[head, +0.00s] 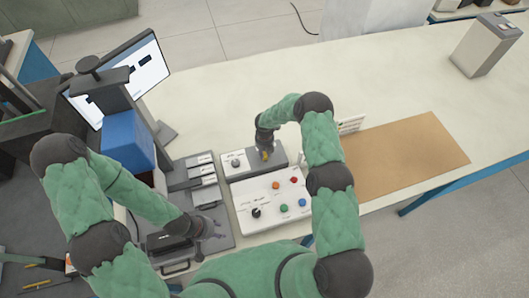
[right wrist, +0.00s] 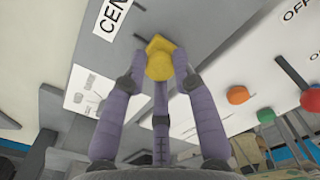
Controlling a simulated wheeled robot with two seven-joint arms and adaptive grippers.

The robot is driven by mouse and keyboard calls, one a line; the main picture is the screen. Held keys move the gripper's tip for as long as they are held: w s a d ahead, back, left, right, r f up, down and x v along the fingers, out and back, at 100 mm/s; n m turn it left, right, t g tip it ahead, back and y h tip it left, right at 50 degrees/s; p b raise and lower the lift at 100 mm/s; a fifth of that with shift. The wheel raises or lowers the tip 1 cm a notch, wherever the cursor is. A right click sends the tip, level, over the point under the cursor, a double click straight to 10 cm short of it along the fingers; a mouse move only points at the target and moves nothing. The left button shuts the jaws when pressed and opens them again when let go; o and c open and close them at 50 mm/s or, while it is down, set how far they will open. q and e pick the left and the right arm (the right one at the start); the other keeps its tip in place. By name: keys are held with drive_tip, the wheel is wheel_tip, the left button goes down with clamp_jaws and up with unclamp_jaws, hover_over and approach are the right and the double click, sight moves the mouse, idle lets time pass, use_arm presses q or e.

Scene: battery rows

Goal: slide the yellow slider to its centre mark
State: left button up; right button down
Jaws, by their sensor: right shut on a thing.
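The yellow slider (right wrist: 159,60) shows as a yellow knob between the fingers of my right gripper (right wrist: 160,75) in the right wrist view. My right gripper is shut on it, with a finger on each side. In the head view the yellow slider (head: 265,154) is a small patch under my right gripper (head: 264,146), on the grey slider panel (head: 279,163). A white label with partly cut-off letters "CEN" (right wrist: 112,17) lies just beyond the knob in the right wrist view. The exact mark is not clear. My left gripper (head: 210,230) is at the lower left, beside a dark case; its finger state is unclear.
A white button box (head: 262,219) with colored buttons and a black knob stands in front of the slider panel. Grey switch units (head: 201,171) are to its left. A brown board (head: 405,155) lies to the right.

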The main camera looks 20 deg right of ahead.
drive_tip(key=shift+w+d+f+b, duration=0.1)
drive_tip(key=shift+d+f+b, duration=0.05)
drive_tip(key=shift+d+b, duration=0.75)
drive_tip(key=shift+d, duration=0.4)
drive_tip(key=c, duration=1)
unclamp_jaws()
drive_tip(key=shift+r, duration=0.2)
wheel_tip(320, 180, up, 12)
drive_tip(key=shift+f, duration=0.1)
